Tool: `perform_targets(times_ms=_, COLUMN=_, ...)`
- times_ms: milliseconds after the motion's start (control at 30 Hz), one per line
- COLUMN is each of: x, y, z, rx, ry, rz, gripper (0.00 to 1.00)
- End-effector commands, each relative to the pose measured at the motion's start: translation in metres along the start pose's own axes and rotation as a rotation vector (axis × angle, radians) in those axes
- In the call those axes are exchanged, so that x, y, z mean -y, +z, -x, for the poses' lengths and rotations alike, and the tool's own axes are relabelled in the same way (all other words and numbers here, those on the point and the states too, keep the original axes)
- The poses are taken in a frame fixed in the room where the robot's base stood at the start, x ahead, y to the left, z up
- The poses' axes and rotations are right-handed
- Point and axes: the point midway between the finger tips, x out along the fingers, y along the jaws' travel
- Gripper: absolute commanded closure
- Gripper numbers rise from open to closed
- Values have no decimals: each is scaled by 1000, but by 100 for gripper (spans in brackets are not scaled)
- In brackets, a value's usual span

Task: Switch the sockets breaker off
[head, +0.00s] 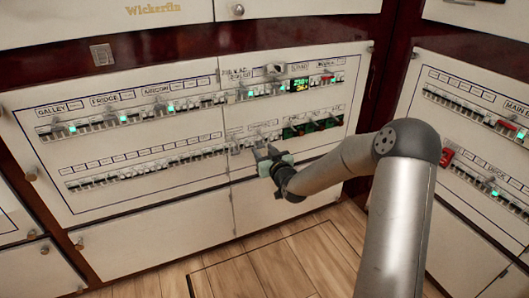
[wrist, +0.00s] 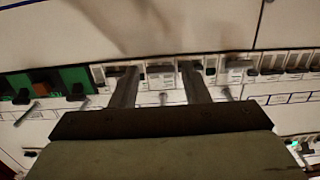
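My gripper (head: 264,152) is at the lower breaker row (head: 150,166) on the middle panel, just left of the green devices. I cannot tell whether either finger touches a toggle. The small labels are too small to read, so I cannot tell which breaker is the sockets one or how its lever is set.
The upper row (head: 165,107) carries several breakers with green lights and a small display (head: 299,84). Green-bodied devices (head: 312,125) sit just right of my gripper. A second panel (head: 475,130) with red parts stands at the right. The wooden floor (head: 275,265) is clear.

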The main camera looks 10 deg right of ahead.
Motion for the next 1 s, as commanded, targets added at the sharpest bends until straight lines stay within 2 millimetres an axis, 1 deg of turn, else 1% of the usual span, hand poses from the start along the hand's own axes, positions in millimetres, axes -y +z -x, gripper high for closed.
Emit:
perform_targets(times_ms=300, x=0, y=0, z=1, rx=0, ry=0, rz=0, gripper=49)
perform_targets(times_ms=367, x=0, y=-1, z=3, rx=0, ry=0, rz=1, gripper=49)
perform_targets(times_ms=467, x=0, y=-2, z=14, rx=3, ry=0, rz=1, gripper=49)
perform_targets(times_ms=567, x=0, y=-3, z=33, rx=3, ry=1, rz=1, gripper=49)
perform_targets(times_ms=900, x=0, y=-3, z=116, rx=3, ry=1, rz=0, gripper=49)
perform_targets(times_ms=1000, x=0, y=-2, z=138, rx=3, ry=0, rz=0, gripper=49)
